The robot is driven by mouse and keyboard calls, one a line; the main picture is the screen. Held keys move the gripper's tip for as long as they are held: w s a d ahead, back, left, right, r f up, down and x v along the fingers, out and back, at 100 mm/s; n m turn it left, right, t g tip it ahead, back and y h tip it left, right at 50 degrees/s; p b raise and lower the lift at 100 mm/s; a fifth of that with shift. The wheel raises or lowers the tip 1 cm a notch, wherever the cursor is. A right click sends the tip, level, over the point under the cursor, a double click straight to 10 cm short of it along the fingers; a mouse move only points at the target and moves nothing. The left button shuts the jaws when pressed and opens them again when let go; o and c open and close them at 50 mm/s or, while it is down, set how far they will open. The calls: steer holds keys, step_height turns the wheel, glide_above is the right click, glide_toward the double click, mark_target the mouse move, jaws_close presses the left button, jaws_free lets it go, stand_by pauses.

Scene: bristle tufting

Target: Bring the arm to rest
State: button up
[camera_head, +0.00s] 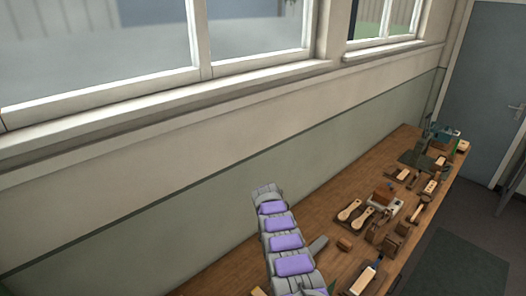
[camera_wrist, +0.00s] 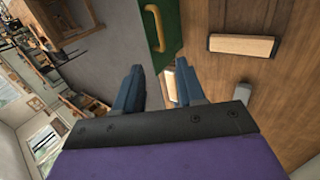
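My arm, grey with purple pads, rises from the bottom middle of the head view, over the near left part of the workbench (camera_head: 325,220). My gripper (camera_wrist: 158,88) shows in the wrist view with its two dark blue fingers apart. I see nothing held between them. Beyond the fingers, part of a pale wooden piece shows, partly hidden by the right finger. The brown bench top (camera_wrist: 285,85) fills the right of the wrist view. I cannot make out the fingers in the head view.
A green object with a yellow handle (camera_wrist: 165,28) and a pale-topped block (camera_wrist: 242,45) lie near my gripper. Two pale paddle-shaped pieces (camera_head: 356,214), several blocks and tools crowd the bench. A wall with windows (camera_head: 140,150) runs along its back.

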steer(key=s+r+n+t+y+b, duration=0.1)
steer(key=s+r+n+b, duration=0.25)
steer(key=r+b, duration=0.5)
steer(key=s+r+n+y+b, duration=0.1)
steer(key=s+r+n+b, duration=0.35)
steer(key=s, duration=0.95)
steer(key=s+a+f+t+b, duration=0.1)
steer(key=s+f+b, duration=0.1)
steer(key=s, duration=0.8)
steer(key=s+a+f+n+y+b, duration=0.1)
steer(key=s+b, duration=0.4)
steer(key=s, duration=0.5)
steer(key=s+f+n+t+y+b, duration=0.1)
steer(key=s+f+b, duration=0.2)
steer(key=s, duration=0.7)
steer(key=shift+a+f+t+b, duration=0.3)
steer(key=shift+a+f+b, duration=0.1)
steer(key=shift+b, duration=0.15)
